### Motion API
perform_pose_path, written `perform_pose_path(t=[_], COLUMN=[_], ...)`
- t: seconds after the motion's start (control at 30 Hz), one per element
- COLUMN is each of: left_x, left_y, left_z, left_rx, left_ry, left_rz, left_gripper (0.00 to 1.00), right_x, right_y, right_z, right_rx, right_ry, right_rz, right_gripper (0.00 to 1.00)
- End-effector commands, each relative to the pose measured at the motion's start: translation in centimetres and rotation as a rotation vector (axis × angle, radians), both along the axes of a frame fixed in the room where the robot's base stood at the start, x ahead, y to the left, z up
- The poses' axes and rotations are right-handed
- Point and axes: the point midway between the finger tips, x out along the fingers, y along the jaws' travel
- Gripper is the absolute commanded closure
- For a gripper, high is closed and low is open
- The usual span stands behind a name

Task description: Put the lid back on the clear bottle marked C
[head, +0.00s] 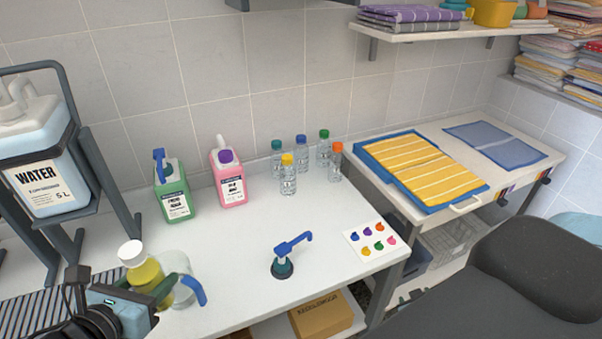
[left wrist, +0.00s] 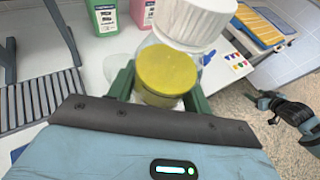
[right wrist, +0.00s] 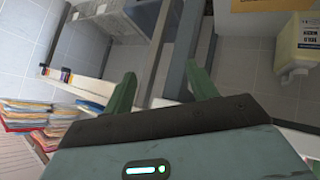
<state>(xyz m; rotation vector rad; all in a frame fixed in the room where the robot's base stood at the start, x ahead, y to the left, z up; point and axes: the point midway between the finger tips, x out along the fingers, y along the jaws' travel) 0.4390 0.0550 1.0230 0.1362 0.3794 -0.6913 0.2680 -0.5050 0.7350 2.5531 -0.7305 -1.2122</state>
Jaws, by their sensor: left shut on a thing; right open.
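A clear vessel with a blue handle (head: 194,290) is beside the held bottle. Green (head: 172,190) and pink (head: 229,178) jugs stand behind. A colour-spot card (head: 372,241) lies right. The counter's middle is largely clear.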

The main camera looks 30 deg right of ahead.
Motion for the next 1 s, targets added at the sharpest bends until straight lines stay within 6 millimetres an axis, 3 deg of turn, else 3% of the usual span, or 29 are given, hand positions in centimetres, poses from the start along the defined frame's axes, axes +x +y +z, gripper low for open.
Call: perform_pose_path(t=[0.03,0.2,0.3,0.4,0.5,0.6,1.0], left_x=[0.0,0.0,0.0,0.0,0.0,0.0,0.0], left_y=[0.0,0.0,0.0,0.0,0.0,0.0,0.0], left_z=[0.1,0.1,0.1,0.1,0.1,0.1,0.2], left_rx=[-0.001,-0.001,-0.001,-0.001,-0.001,-0.001,-0.003], left_ry=[-0.003,-0.003,-0.003,-0.003,-0.003,-0.003,-0.004], left_rz=[0.0,0.0,0.0,0.0,0.0,0.0,0.0], left_gripper=[1.0,1.0,1.0,1.0,1.0,1.0,1.0], right_x=[-0.3,-1.9,-3.1,-4.3,-5.0,-5.4,-5.4], right_y=[3.5,15.5,21.3,25.5,28.2,29.4,29.7], right_z=[-0.9,-2.3,-2.0,-1.3,-0.6,-0.3,-0.2], right_rx=[0.045,0.204,0.286,0.349,0.391,0.41,0.414], right_ry=[0.002,-0.026,-0.059,-0.092,-0.118,-0.13,-0.134], right_rz=[0.083,0.342,0.449,0.52,0.561,0.579,0.583], right_gripper=[0.42,0.42,0.42,0.42,0.42,0.42,0.42])
